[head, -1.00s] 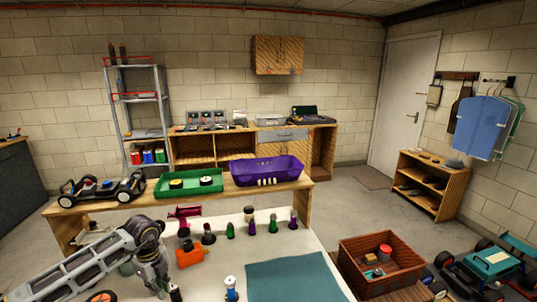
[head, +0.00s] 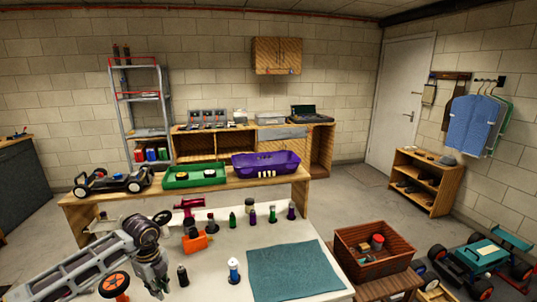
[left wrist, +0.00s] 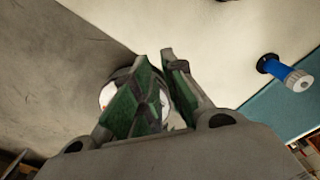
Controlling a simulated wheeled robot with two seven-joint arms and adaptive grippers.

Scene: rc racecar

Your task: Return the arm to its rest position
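My left arm (head: 75,268) reaches in from the lower left over the white table (head: 215,290). My left gripper (head: 158,291) points down near the table's left part, beside an orange wheel with a black tyre (head: 114,285). In the left wrist view, the two fingers (left wrist: 156,62) have green inner pads and their tips lie close together with a narrow gap. A whitish round thing with a dark rim shows partly behind the fingers; I cannot tell whether it is touched. Nothing clearly hangs from the gripper. My right gripper is out of view.
A blue and white bottle (head: 234,270) and a dark bottle (head: 183,276) stand near the gripper. An orange object (head: 195,242) and several small bottles stand further back. A teal mat (head: 292,270) lies flat at the right. A wooden crate (head: 345,262) stands beyond it.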

